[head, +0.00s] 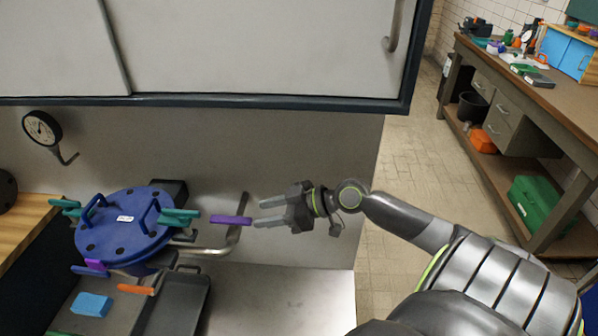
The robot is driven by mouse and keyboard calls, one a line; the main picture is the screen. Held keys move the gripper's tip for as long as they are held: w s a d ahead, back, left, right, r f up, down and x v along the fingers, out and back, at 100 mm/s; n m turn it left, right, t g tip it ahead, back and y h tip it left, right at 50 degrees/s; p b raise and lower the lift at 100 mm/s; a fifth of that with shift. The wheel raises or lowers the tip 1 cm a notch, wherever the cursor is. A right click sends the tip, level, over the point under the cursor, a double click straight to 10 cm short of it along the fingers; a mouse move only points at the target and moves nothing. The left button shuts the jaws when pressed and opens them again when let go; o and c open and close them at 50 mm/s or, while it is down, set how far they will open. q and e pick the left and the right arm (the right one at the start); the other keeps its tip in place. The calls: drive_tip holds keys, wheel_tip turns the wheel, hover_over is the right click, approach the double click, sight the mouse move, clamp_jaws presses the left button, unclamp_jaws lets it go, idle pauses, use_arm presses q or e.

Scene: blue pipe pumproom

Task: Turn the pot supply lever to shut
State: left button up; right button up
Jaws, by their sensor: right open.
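A blue round pot (125,222) with a bolted lid and two raised blue handles stands at the lower left. To its right, a purple lever (230,220) lies roughly level in the picture, near a bent metal pipe (232,240). I see no label on the lever, so I cannot tell for certain that it is the pot supply lever. My right gripper (260,213) is open, its fingers pointing left at the lever's right end. The lower fingertip is very near that end; I cannot tell whether they touch. My left gripper is out of view.
Teal clamp handles (178,216) stick out from the lid. An orange lever (136,289) and a light blue block (91,304) are below the pot. A pressure gauge (42,128) is on the wall. A cabinet (250,50) overhangs above. Bare counter (290,300) lies below my gripper.

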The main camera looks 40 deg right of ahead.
drive_tip(key=v, duration=0.7)
drive_tip(key=shift+s, duration=0.15)
drive_tip(key=shift+d+r, duration=0.1)
idle(0.7)
